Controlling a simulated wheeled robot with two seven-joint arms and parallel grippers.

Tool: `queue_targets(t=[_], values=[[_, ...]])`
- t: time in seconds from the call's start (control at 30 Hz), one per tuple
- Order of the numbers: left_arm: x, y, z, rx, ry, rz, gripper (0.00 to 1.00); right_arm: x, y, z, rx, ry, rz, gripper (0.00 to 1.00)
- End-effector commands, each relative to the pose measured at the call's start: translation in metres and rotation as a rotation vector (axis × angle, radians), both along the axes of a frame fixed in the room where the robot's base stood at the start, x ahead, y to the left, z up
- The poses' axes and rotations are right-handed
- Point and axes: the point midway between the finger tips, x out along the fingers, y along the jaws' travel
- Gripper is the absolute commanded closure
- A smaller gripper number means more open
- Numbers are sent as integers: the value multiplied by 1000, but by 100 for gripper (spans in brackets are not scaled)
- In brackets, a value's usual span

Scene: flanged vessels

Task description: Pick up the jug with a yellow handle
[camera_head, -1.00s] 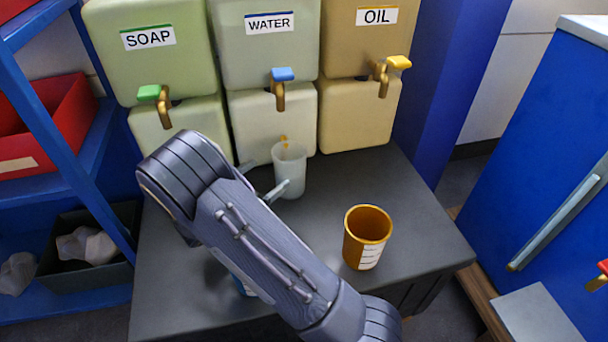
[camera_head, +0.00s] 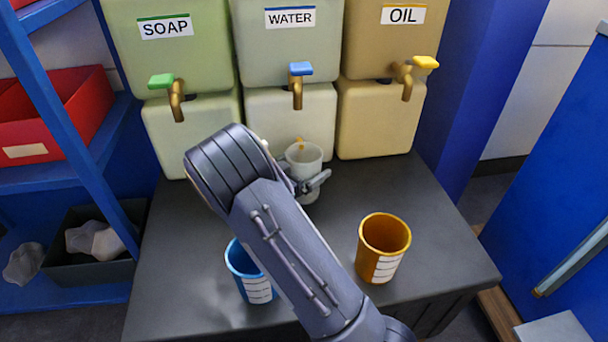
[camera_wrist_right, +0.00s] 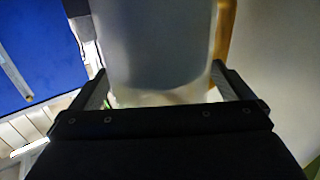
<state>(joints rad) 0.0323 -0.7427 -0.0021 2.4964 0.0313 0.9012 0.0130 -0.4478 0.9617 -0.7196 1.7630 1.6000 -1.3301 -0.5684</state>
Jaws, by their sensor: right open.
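The jug (camera_head: 304,155) is whitish and translucent, with a small yellow handle (camera_head: 300,143) on its far side. It stands upright at the back of the grey table, below the water tap. My right gripper (camera_head: 306,184) is open, with its fingers on either side of the jug's body. The right wrist view shows the jug (camera_wrist_right: 155,45) between the two open fingers (camera_wrist_right: 160,85), and the yellow handle (camera_wrist_right: 226,30) just beyond the right finger. My right arm hides part of the jug's lower left. My left gripper is not in view.
An orange cup (camera_head: 384,248) stands at the right of the table (camera_head: 430,220). A blue cup (camera_head: 247,272) stands left of my right forearm, partly hidden by it. The soap (camera_head: 176,92), water (camera_head: 298,85) and oil (camera_head: 406,75) taps overhang the table's back. Blue shelving is at left.

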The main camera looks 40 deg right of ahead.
Motion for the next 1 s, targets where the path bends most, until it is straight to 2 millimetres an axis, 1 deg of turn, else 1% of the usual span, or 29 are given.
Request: queue_targets(t=[0.07,0.4,0.47,0.67,0.77,0.87,1.0], values=[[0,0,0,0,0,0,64,0,0,0,0,0,0,1],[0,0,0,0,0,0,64,0,0,0,0,0,0,46],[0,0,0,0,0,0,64,0,0,1,-2,-1,0,53],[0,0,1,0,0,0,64,0,0,1,-1,-1,0,53],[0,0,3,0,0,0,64,0,0,5,-1,-2,0,53],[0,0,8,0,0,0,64,0,0,13,-1,-2,0,53],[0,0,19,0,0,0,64,0,0,31,-1,-4,-1,53]])
